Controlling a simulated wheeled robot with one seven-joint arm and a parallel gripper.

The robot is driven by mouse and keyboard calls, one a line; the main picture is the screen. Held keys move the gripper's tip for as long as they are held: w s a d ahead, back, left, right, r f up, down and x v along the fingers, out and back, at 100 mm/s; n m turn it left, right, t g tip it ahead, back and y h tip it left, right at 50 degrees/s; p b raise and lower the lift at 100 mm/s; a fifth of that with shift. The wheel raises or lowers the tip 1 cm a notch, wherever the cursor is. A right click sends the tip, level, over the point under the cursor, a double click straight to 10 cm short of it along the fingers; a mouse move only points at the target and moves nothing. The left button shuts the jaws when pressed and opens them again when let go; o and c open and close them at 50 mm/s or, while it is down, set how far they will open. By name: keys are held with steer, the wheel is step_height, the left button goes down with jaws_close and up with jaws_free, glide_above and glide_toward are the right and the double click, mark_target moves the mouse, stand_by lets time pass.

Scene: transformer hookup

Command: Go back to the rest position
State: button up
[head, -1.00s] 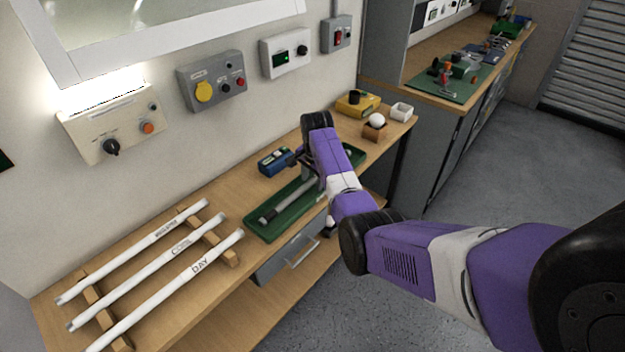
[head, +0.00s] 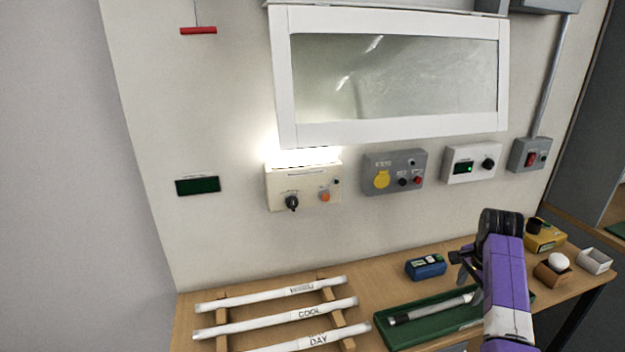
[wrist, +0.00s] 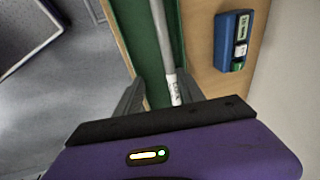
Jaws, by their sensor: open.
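My gripper (wrist: 158,92) is open, with a dark finger on each side in the wrist view. It is above the green tray (wrist: 126,22), and nothing is held between the fingers. A grey tube with a white labelled end (wrist: 163,40) lies in the tray and passes below the gap between the fingers. In the head view my gripper (head: 464,268) is at the lower right, partly hidden by my purple arm. The green tray (head: 408,336) and the tube (head: 425,309) show to its left, their right part covered by my arm.
A blue device (head: 426,266) sits behind the tray. Three white tubes (head: 270,292) lie on a wooden rack at left. A yellow box (head: 545,240), a white ball on a brown block (head: 553,275) and a white box (head: 594,262) stand right of my arm. Control boxes (head: 304,186) line the wall.

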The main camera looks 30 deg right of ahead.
steer(key=w+d+r+n+t+h, duration=0.4)
steer(key=w+r+n+t+h, duration=0.1)
steer(key=w+r, duration=0.1)
steer(key=s+a+f+n+t+h, duration=0.1)
steer(key=s+a+n+t, duration=0.25)
steer(key=a, duration=0.75)
steer(key=s+a+n+t, duration=0.2)
steer(key=a+n+t, duration=0.2)
steer(key=a, duration=0.7)
steer(key=s+a+r+n+t+y, duration=0.2)
steer(key=s+a+r+n+y, duration=0.1)
steer(key=s+a, duration=0.7)
steer(key=s+a+r+n+t+y, duration=0.15)
steer(key=s+a+n, duration=0.25)
steer(key=s+a, duration=0.65)
steer(key=s+a+n+g+y, duration=0.1)
steer(key=s+a+g+y, duration=0.2)
steer(key=s+a, duration=0.3)
steer(key=s+f, duration=0.1)
steer(key=s, duration=0.1)
steer(key=shift+s+a+y, duration=0.35)
steer(key=shift+s, duration=0.05)
